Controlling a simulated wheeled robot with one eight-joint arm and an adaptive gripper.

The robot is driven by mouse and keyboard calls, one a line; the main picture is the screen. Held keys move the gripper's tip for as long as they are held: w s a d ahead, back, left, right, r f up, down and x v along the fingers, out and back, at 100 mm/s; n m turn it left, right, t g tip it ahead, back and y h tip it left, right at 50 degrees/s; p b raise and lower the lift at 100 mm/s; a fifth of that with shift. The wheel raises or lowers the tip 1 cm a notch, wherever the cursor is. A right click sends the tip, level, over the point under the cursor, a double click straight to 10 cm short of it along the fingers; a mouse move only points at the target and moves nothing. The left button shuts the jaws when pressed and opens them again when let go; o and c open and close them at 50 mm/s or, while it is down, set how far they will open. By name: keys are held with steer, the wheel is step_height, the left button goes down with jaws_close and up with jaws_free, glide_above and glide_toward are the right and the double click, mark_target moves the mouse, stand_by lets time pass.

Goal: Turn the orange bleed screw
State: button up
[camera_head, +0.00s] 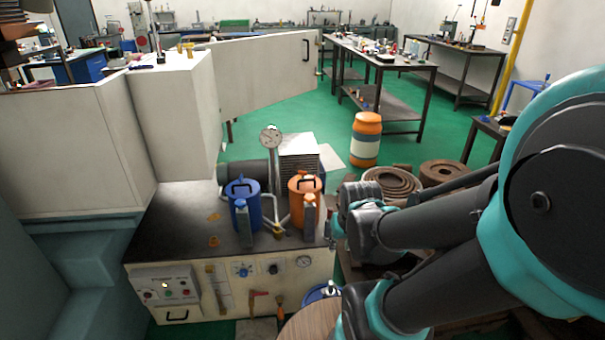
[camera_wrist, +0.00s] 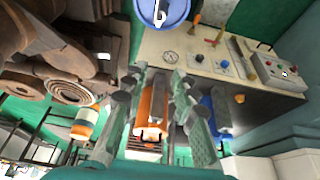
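I cannot single out a bleed screw for sure. An orange canister (camera_head: 305,188) with a dark handle stands on the dark top of the machine, beside a blue canister (camera_head: 243,190). Two small orange pieces, one nearer the front (camera_head: 213,241) and one behind it (camera_head: 214,217), lie or sit on the top to their left. In the wrist view, my gripper (camera_wrist: 159,76) is open and empty, its fingers on either side of the orange canister (camera_wrist: 151,103) in the picture; I see no contact. In the head view, my arm is at the right and the fingers cannot be made out.
The machine's front panel (camera_head: 232,285) carries knobs, a gauge, a red lever (camera_head: 258,296) and an orange-handled part (camera_head: 280,300). Brown rings (camera_head: 393,185) and an orange-white drum (camera_head: 366,139) are at the right.

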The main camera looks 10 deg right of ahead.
steer(key=w+a+r+n+g, duration=0.1)
steer(key=w+r+n, duration=0.35)
steer(key=w, duration=0.75)
steer(key=w+r+n+g, duration=0.1)
steer(key=w+r+n, duration=0.1)
steer(key=w+r, duration=0.8)
steer(key=n+g, duration=0.2)
steer(key=n, duration=0.5)
glide_toward(303, 175)
steer(key=shift+m, duration=0.25)
steer(key=f, duration=0.7)
steer(key=shift+w+f, duration=0.1)
steer(key=shift+w, duration=0.25)
steer(key=shift+c, duration=0.4)
jaws_close()
